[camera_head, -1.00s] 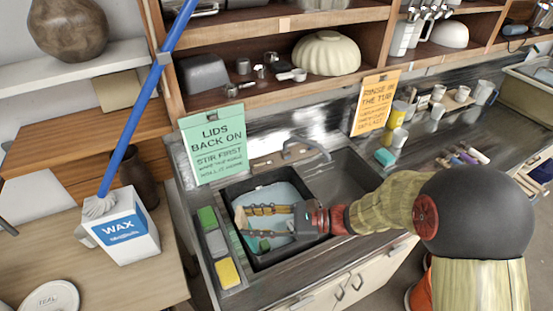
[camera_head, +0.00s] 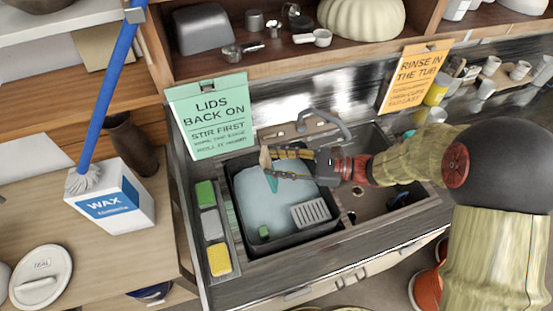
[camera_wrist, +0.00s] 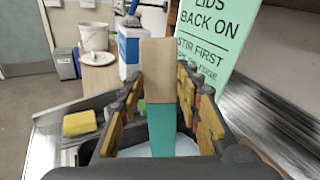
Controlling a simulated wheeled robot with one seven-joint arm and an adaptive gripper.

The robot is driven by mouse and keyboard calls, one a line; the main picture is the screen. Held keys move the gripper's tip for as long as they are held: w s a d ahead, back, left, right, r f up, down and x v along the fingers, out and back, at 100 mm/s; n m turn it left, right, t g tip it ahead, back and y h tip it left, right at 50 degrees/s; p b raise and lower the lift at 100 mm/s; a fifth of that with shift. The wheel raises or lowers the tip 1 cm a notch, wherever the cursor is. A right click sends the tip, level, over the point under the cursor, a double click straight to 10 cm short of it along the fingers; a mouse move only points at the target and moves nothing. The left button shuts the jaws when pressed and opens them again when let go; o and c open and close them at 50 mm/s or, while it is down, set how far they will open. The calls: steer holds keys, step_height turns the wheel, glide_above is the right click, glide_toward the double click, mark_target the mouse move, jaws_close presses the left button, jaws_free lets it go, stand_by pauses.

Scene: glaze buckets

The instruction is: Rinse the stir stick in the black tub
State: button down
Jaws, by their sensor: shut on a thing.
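The stir stick (camera_head: 265,158) is in my gripper (camera_head: 283,163), over the back part of the black tub (camera_head: 236,215). In the wrist view the stick (camera_wrist: 159,75) stands upright between the fingers, bare wood at the top and teal lower down. The gripper is shut on it. In the head view its teal end (camera_head: 272,184) points down toward the pale blue water (camera_head: 270,212). I cannot tell whether it touches the water. A grey grate (camera_head: 311,212) shows at the tub's front right.
Green, grey and yellow (camera_head: 219,259) blocks sit in a tray left of the tub. A faucet (camera_head: 325,122) stands behind, with an empty basin (camera_head: 375,200) on the right. A green sign (camera_head: 210,120) rises at the back left. A wax box (camera_head: 110,200) stands on the left table.

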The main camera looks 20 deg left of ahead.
mark_target(277, 185)
steer(key=w+d+f+b, duration=0.1)
steer(key=w+f+b, duration=0.2)
steer(key=f+b, duration=0.7)
steer(key=shift+w+f, duration=0.2)
steer(key=shift+f, duration=3.75)
steer(key=shift+w+d, duration=0.1)
steer(key=shift+d, duration=0.05)
